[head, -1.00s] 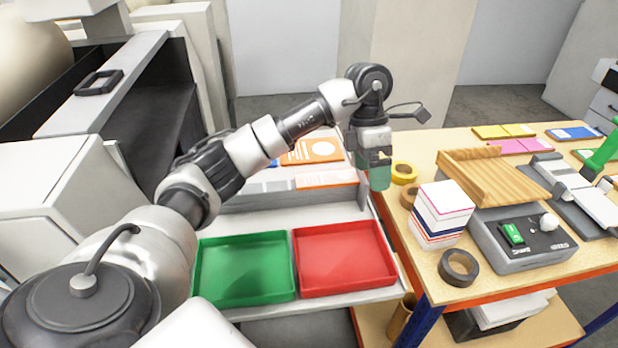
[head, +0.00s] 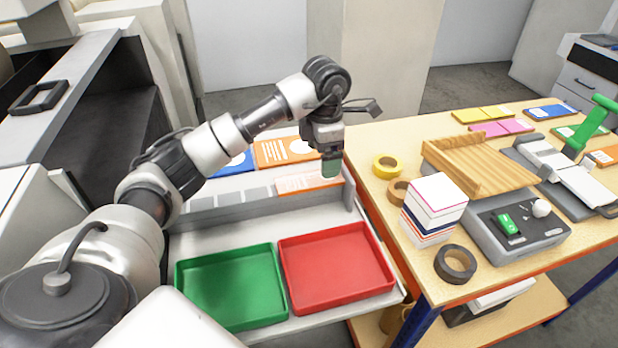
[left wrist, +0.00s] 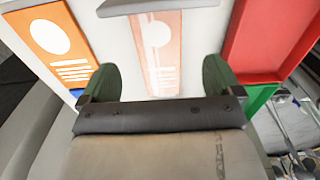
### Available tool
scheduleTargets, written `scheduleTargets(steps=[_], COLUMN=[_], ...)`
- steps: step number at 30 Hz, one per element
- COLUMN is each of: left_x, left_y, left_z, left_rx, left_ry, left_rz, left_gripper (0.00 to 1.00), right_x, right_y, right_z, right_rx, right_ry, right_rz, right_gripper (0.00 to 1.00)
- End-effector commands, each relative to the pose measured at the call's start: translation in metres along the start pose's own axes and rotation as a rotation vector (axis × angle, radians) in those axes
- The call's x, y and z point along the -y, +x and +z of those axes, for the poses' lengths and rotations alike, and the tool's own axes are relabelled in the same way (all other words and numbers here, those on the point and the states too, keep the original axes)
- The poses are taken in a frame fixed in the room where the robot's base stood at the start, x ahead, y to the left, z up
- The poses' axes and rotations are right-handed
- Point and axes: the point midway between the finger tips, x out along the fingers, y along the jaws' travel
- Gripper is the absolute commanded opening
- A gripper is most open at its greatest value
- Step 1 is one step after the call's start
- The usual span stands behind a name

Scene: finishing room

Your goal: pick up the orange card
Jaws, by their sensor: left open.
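An orange card (head: 285,152) with a white circle and white lines lies at the back of the white shelf in the head view. It also shows at the upper left of the left wrist view (left wrist: 50,42). In front of it is a paler orange-and-white panel (head: 300,183) with a like pattern; I cannot tell whether it is a card or a reflection. It also shows in the wrist view (left wrist: 157,45). My left gripper (head: 331,166) is open and empty, pointing down above the pale panel, its green fingers either side of it in the wrist view. My right gripper is not in view.
A blue card (head: 237,163) lies left of the orange one. A green tray (head: 232,325) and a red tray (head: 335,299) stand in front. On the right bench are tape rolls, a white stack (head: 434,208), a wooden tray (head: 478,165) and another orange item (head: 604,156).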

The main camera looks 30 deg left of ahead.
Motion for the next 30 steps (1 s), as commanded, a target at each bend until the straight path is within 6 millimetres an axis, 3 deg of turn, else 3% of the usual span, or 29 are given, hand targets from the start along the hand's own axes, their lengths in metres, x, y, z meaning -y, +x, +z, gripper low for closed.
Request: scheduleTargets(steps=[7,12,20,30], left_x=[0.0,-0.001,-0.001,-0.001], left_y=[0.03,0.05,0.053,0.052], left_z=[-0.003,-0.003,-0.002,-0.002], left_rx=[-0.003,-0.001,0.001,0.0], left_ry=[-0.001,0.0,0.001,0.0], left_rz=[-0.004,-0.002,0.0,0.0], left_gripper=[0.94,0.94,0.92,0.41], right_x=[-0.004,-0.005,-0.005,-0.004], right_y=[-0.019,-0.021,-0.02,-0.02], right_z=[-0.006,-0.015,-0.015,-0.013], right_rx=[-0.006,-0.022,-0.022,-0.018], right_ry=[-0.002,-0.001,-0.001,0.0], right_rz=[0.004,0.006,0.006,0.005], right_gripper=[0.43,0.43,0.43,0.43])
